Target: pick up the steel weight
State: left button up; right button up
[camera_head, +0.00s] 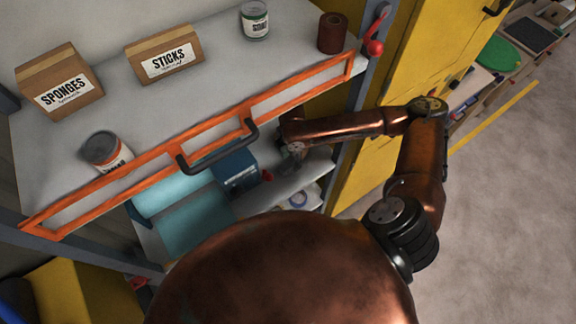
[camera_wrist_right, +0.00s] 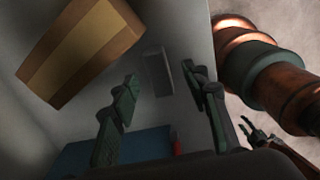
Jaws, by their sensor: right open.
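A plain grey block (camera_wrist_right: 157,72), which looks like the steel weight, stands on the pale shelf in the right wrist view. My right gripper (camera_wrist_right: 160,76) is open, with one finger on each side of the block in that picture. The block appears beyond the fingertips, and I see no contact. In the head view my right gripper (camera_head: 292,152) reaches under the top shelf, partly hidden, and I cannot make out the block there. My left gripper (camera_wrist_right: 256,134) shows small at the lower right of the right wrist view, its fingers apart and empty.
A cardboard box (camera_wrist_right: 82,50) stands left of the block, and a blue box (camera_wrist_right: 115,152) is near the left finger. The top shelf's orange rail (camera_head: 120,184) and dark handle (camera_head: 218,152) are close to my right arm. A yellow cabinet (camera_head: 385,95) stands right.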

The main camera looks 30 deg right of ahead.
aim_at(289, 165)
jog(key=f, duration=0.1)
jog(key=f+p, duration=0.1)
jog(key=shift+w+a+f, duration=0.1)
jog(key=shift+a+f, duration=0.2)
jog(key=shift+a, duration=0.1)
jog(key=shift+f, duration=0.9)
jog(key=c, duration=0.8)
grip_shut()
pick_arm(q)
jog(key=shift+w+r, duration=0.5)
jog(key=shift+r, duration=0.15)
jog(key=shift+w, duration=0.15)
